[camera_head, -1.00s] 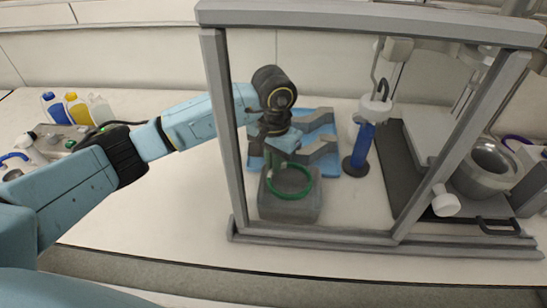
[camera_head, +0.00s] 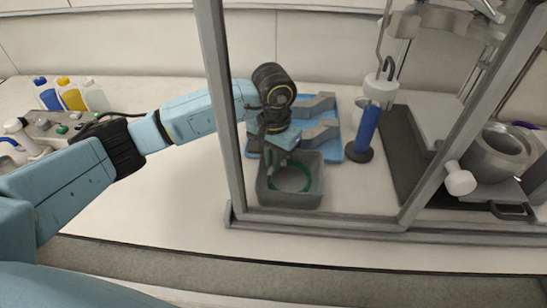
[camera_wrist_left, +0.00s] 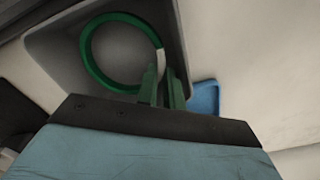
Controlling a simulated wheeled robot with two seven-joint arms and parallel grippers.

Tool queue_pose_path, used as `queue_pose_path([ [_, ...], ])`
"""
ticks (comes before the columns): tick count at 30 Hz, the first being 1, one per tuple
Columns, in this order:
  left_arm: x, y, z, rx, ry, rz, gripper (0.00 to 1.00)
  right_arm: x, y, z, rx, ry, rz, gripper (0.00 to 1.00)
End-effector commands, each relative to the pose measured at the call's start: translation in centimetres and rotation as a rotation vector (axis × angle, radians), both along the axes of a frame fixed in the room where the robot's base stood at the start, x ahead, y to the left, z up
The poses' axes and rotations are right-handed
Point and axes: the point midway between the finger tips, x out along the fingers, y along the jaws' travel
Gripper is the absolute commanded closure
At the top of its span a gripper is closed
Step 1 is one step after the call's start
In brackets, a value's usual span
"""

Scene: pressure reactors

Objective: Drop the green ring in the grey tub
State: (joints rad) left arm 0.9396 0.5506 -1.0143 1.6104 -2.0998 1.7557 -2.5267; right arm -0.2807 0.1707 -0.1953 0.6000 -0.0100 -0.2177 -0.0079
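The green ring (camera_head: 271,190) is inside the grey tub (camera_head: 291,201) in the head view, below its rim. My left gripper (camera_head: 274,168) reaches down into the tub with its fingers at the ring's edge. In the left wrist view the ring (camera_wrist_left: 88,62) shows as a full loop within the tub (camera_wrist_left: 50,50). The fingers (camera_wrist_left: 163,85) stand close together with the ring's right edge between their tips, and they look shut on it. The small contact area is partly hidden. My right gripper is not in view.
A grey frame (camera_head: 226,110) stands around the tub, with my left arm reaching past its left post. A blue rack (camera_head: 335,112) is behind the tub. A blue cylinder (camera_head: 366,128) stands to the right, and a metal vessel (camera_head: 497,152) farther right. Bottles (camera_head: 70,95) stand at far left.

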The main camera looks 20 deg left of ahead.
Motion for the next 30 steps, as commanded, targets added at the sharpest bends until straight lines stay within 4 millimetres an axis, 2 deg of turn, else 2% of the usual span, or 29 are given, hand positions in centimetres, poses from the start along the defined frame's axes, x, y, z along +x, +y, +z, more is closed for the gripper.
queue_pose_path([
  [1,0.0,0.0,0.0,0.0,0.0,0.0,0.84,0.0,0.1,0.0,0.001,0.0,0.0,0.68],
  [5,0.0,0.0,0.0,0.0,0.0,0.0,0.68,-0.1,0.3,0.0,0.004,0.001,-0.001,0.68],
  [14,0.0,0.0,0.4,0.0,-0.001,0.0,0.68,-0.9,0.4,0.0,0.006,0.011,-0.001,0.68],
  [20,0.1,0.1,3.5,0.001,-0.005,0.0,0.68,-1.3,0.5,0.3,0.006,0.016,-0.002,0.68],
  [30,0.1,0.0,10.9,0.001,-0.005,0.0,0.68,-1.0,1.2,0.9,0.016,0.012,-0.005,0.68],
])
